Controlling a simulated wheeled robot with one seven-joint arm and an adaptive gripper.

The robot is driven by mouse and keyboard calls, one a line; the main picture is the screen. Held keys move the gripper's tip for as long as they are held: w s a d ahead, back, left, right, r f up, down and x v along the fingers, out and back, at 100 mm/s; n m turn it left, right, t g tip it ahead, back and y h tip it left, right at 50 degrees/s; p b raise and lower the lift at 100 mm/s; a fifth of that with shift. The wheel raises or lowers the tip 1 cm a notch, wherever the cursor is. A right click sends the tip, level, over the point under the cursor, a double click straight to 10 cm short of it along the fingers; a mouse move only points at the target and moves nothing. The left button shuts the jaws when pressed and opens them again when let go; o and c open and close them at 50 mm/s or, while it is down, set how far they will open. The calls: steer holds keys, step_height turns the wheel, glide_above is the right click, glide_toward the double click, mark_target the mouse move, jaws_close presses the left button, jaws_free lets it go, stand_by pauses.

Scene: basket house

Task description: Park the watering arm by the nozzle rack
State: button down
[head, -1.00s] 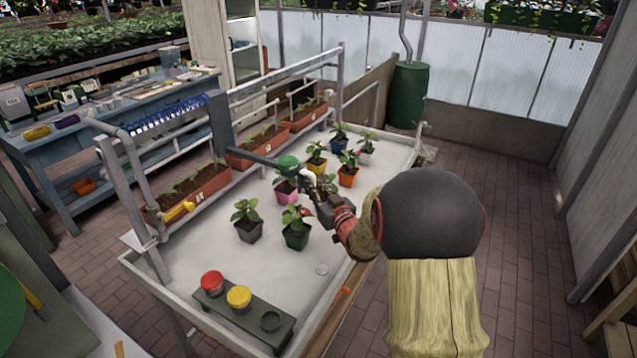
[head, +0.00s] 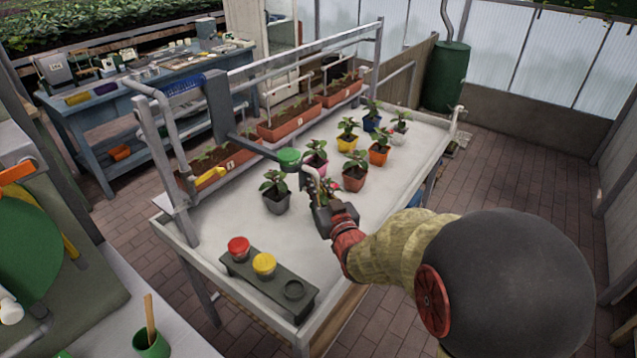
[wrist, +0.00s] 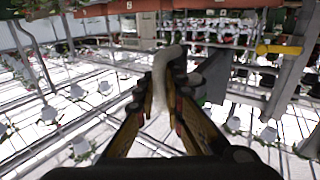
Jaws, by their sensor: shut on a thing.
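The watering arm (head: 247,143) reaches out over the white bench from a dark grey carriage (head: 218,105) on the rail. Its outer end carries a green nozzle head (head: 288,157) and a pale bent pipe (head: 308,171). My gripper (head: 325,200) is shut on this pipe; the wrist view shows the pipe (wrist: 160,85) between both fingers. The nozzle rack (head: 242,272) stands at the bench's near end, apart from the arm. It holds a red nozzle (head: 238,248) and a yellow nozzle (head: 264,264), with one empty round seat (head: 294,290).
Several potted plants stand on the bench, including a grey pot (head: 276,203) below the green head; one plant is partly hidden behind my gripper. Long planters (head: 290,122) line the rail side. A yellow lever (head: 210,178) sits near the rail's near post. The bench between grey pot and rack is clear.

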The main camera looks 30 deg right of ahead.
steer(key=shift+a+f, duration=0.1)
steer(key=shift+f, duration=0.1)
steer(key=c, duration=2.3)
jaws_free()
steer(key=shift+c, duration=0.2)
steer(key=shift+o, duration=0.9)
steer(key=shift+s+a+r, duration=0.1)
steer(key=shift+a, duration=0.05)
steer(key=shift+r, duration=0.1)
steer(key=s+a, duration=0.2)
steer(key=s, duration=0.9)
steer(key=shift+s+a, duration=0.15)
steer(key=shift+s, duration=0.25)
